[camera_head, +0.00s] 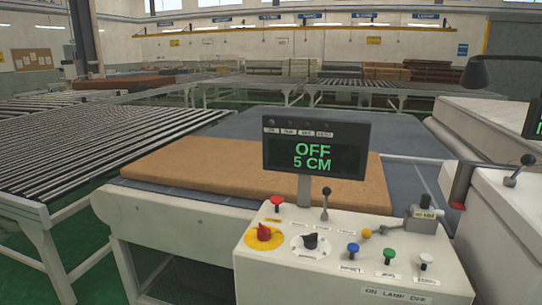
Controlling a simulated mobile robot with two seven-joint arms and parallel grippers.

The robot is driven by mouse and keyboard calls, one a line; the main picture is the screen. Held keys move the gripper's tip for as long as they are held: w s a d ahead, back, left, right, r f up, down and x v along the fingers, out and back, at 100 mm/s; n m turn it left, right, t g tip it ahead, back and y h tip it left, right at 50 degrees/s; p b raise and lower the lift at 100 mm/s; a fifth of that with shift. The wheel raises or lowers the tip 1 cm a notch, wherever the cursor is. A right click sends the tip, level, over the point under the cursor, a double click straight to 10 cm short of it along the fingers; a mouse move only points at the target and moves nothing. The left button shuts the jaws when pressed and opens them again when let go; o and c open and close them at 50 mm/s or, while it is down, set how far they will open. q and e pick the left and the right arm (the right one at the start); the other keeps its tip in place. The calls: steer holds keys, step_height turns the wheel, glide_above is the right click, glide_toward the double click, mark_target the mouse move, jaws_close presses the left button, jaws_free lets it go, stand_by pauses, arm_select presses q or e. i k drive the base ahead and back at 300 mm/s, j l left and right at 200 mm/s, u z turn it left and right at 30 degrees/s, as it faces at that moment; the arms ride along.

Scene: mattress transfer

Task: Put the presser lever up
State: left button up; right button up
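A control panel (345,275) stands in front of me. A black ball-topped lever (325,205) stands near upright on it. A third black ball-topped lever (519,170) leans up to the right on the white machine at the right. The labels are too small to read, so I cannot tell which one is the presser lever. Neither of my grippers is in view.
A display (318,145) reads "OFF" and "5 CM". A brown mattress slab (200,168) lies on the machine table behind the panel. The panel also has a red-and-yellow knob (264,234), a black dial (310,241) and several coloured buttons. Roller conveyors (80,145) fill the left.

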mark_target(527, 160)
steer(key=z, duration=1.4)
steer(key=k+z, duration=0.15)
steer(key=z, duration=0.3)
steer(key=k+z, duration=0.15)
steer(key=z, duration=0.25)
